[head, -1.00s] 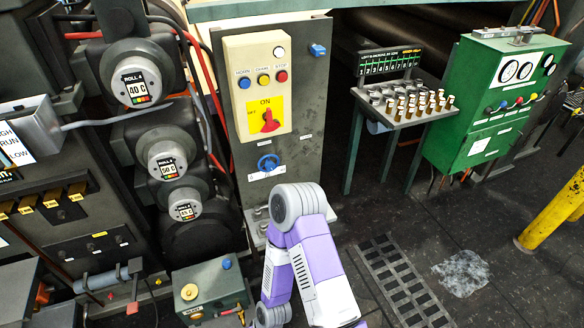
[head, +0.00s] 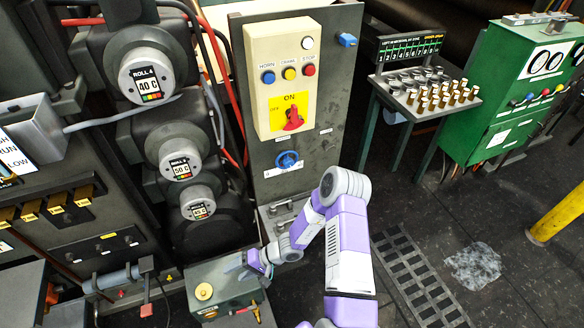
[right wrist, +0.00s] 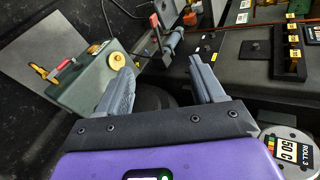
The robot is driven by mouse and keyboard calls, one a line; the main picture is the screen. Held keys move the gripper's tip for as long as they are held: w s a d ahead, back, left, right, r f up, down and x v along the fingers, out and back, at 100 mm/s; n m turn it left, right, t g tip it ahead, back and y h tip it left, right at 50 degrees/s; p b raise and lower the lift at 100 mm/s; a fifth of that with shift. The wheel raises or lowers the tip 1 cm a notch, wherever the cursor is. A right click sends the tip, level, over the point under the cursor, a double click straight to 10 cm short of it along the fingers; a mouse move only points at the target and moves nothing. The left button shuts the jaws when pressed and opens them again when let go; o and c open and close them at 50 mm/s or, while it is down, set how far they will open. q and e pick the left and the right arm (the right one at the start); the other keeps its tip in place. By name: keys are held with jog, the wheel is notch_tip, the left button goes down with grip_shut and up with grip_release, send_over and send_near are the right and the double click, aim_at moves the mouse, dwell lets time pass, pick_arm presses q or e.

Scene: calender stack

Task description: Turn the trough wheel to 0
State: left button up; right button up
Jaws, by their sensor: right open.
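A blue round handle (head: 287,160) sits on the dark panel, below the red ON/OFF switch (head: 293,118). A small green box (head: 205,285) with a yellow knob (head: 203,291) stands at the lower left of my right arm. I cannot tell which part is the trough wheel, and no 0 mark is readable. My right gripper (head: 248,266) is over the far right part of this box and covers what lies behind it. In the right wrist view, its fingers (right wrist: 163,72) are apart with nothing between them; the yellow knob (right wrist: 117,60) is just beyond the left finger. My left gripper is not in view.
Rolls with temperature dials (head: 150,85) stand at left. A rack of several pegs (head: 435,95) and a green gauge cabinet (head: 510,110) stand at right. A floor grate (head: 410,280) and a yellow post (head: 560,212) are on open floor at right.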

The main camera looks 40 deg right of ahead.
jog(key=w+d+r+m+t+h, duration=0.2)
jog(key=w+d+r+t+h, duration=0.15)
jog(key=w+d+t, duration=0.5)
jog(key=m+t+h, duration=0.4)
jog(key=h, duration=0.9)
send_near(290, 164)
jog(key=shift+g+y, duration=0.25)
jog(key=x, duration=0.6)
jog(key=shift+w+d+r+b, duration=0.15)
jog(key=shift+d+b, duration=0.15)
jog(key=shift+b, duration=0.05)
jog(key=shift+w+d, duration=0.2)
jog(key=shift+w, duration=0.5)
jog(key=shift+c, duration=0.2)
jog(key=c, duration=1)
jog(key=shift+m, duration=0.4)
